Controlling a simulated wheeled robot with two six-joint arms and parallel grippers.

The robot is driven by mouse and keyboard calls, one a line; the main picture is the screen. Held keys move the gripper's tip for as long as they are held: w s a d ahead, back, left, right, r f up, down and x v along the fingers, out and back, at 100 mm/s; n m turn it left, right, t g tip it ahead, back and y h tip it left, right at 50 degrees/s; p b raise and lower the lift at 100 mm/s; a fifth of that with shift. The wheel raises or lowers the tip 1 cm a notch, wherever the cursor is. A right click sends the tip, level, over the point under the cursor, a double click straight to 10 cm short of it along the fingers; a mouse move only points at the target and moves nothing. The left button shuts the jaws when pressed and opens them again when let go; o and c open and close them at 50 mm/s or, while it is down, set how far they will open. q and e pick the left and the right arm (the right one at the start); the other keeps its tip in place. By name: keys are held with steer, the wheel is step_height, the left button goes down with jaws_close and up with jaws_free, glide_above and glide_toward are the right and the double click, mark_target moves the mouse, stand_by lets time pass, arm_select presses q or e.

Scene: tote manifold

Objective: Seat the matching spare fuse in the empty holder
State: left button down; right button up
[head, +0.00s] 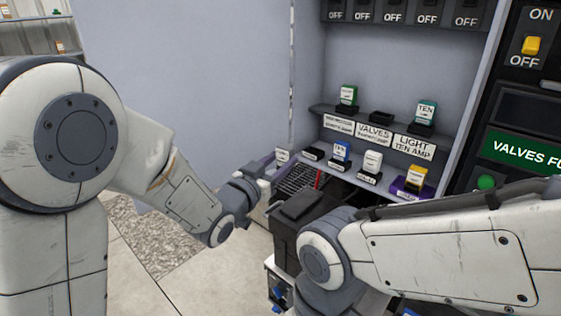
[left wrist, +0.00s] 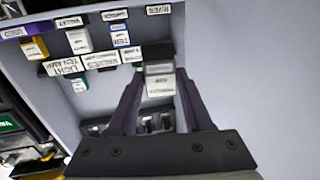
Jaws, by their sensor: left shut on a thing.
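My left gripper (head: 272,163) is shut on a pale fuse (head: 282,155), left of the fuse shelves. The left wrist view shows this fuse (left wrist: 160,82) between the purple fingers, its label facing the camera. A black empty holder (head: 380,118) sits on the upper shelf above the VALVES label (head: 374,133). A green fuse (head: 348,95) stands left of it and a teal fuse (head: 426,110) right of it. The held fuse is apart from the empty holder. My right arm crosses the lower right of the head view; its gripper cannot be made out.
The lower row holds an empty black base (head: 313,154), a blue fuse (head: 341,150), a white fuse (head: 372,160) and a yellow fuse (head: 417,177) in a purple holder. Switches marked OFF (head: 394,12) line the top. A dark box-like form (head: 299,207) stands below the shelves.

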arm_select(q)
steer(key=shift+s+a, duration=0.15)
steer(key=shift+r+p, duration=1.05)
steer(key=shift+r, duration=0.5)
steer(key=b, duration=0.2)
glide_toward(278, 150)
steer(key=shift+r, duration=0.5)
steer(key=shift+w, duration=0.25)
